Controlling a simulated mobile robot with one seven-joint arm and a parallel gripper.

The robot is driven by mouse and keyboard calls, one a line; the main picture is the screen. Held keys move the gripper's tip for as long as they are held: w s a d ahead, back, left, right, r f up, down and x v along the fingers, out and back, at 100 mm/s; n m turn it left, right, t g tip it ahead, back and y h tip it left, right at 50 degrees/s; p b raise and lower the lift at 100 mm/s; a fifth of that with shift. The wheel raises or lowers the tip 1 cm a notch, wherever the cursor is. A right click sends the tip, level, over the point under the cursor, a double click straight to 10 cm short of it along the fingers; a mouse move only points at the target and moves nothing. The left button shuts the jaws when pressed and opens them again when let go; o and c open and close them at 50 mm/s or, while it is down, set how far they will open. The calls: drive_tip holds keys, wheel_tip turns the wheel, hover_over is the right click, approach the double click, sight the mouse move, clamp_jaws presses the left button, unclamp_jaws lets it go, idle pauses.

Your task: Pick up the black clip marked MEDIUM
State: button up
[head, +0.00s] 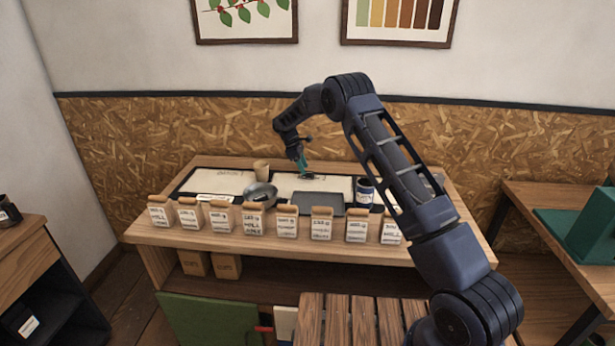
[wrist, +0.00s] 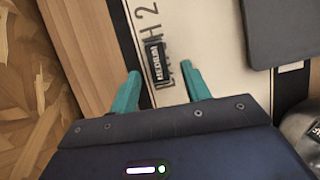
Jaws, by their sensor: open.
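The black clip marked MEDIUM (wrist: 157,65) lies on a white board (wrist: 205,40) with printed lettering, partly covering the letters. My gripper (wrist: 163,80) has two teal fingers, apart and empty. In the head view my gripper (head: 302,164) reaches down over the middle white board (head: 335,186) on the table. There the clip is too small to make out clearly.
A row of labelled bags (head: 287,222) lines the table's front edge. The table's wooden edge (wrist: 80,40) runs left of the clip.

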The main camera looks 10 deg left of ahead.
sight(308, 175)
drive_tip(key=x, duration=0.3)
drive_tip(key=shift+w+d+f, duration=0.1)
drive_tip(key=shift+f, duration=0.15)
drive_tip(key=shift+c, duration=0.2)
clamp_jaws()
